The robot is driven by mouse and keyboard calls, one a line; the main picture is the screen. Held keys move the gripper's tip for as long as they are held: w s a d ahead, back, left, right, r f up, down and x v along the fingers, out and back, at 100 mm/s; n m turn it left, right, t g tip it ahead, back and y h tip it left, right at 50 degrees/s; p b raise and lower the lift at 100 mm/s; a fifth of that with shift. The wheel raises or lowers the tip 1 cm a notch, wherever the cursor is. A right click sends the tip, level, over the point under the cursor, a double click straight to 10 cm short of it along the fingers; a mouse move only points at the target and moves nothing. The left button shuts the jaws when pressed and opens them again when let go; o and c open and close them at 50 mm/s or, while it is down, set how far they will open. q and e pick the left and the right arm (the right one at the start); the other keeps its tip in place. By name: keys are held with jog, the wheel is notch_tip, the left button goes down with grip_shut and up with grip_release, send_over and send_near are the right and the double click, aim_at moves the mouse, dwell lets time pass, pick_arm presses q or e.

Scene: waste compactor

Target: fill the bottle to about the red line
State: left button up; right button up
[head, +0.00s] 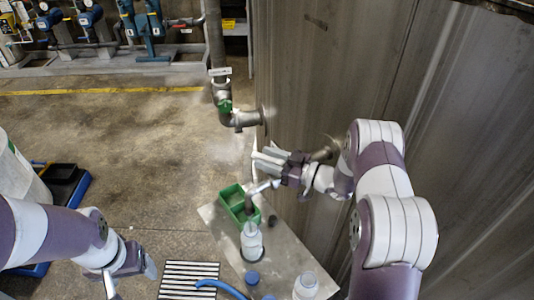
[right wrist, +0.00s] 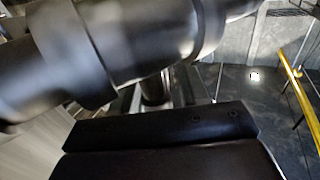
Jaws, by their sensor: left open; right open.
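A whitish translucent bottle (head: 252,246) stands upright on a grey metal table (head: 212,217), below a small tap spout (head: 262,187). The red line and the level inside are too small to make out. My right gripper (head: 268,160) is open at the tap, above and behind the bottle. I cannot tell whether it touches the tap. In the right wrist view, a large blurred dark pipe (right wrist: 130,45) crosses close above the dark gripper parts. My left gripper (head: 130,279) is open and empty at lower left, apart from the bottle.
A green bin (head: 233,198) stands behind the bottle. Another white bottle (head: 305,287) and a blue cap (head: 253,278) are at the table's front. A blue hose (head: 220,287) lies near a floor grate (head: 185,277). A metal wall (head: 330,70) bounds the right; floor is open at left.

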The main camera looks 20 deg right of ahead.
jog(key=shift+w+a, duration=0.1)
jog(key=shift+w, duration=0.1)
grip_shut()
jog(key=m+t+h, duration=0.2)
jog(key=t+h, duration=0.1)
jog(key=shift+w+d+m, duration=0.3)
jog(key=shift+m, duration=0.1)
jog(key=shift+w+d+m+t+h+b, duration=0.15)
jog(key=shift+m+t+h+b, duration=0.15)
jog(key=shift+m+h, duration=0.35)
jog(key=shift+d+m+t+h+b, duration=0.2)
jog(key=shift+m+t+h, duration=0.2)
jog(key=shift+h, duration=0.4)
jog(key=shift+w+d+m+t+h+b, duration=0.1)
jog(key=shift+m+t+h+b, duration=0.15)
jog(key=shift+m+t+h, duration=0.35)
jog(key=shift+d+h, duration=0.1)
jog(key=shift+h, duration=0.35)
grip_release()
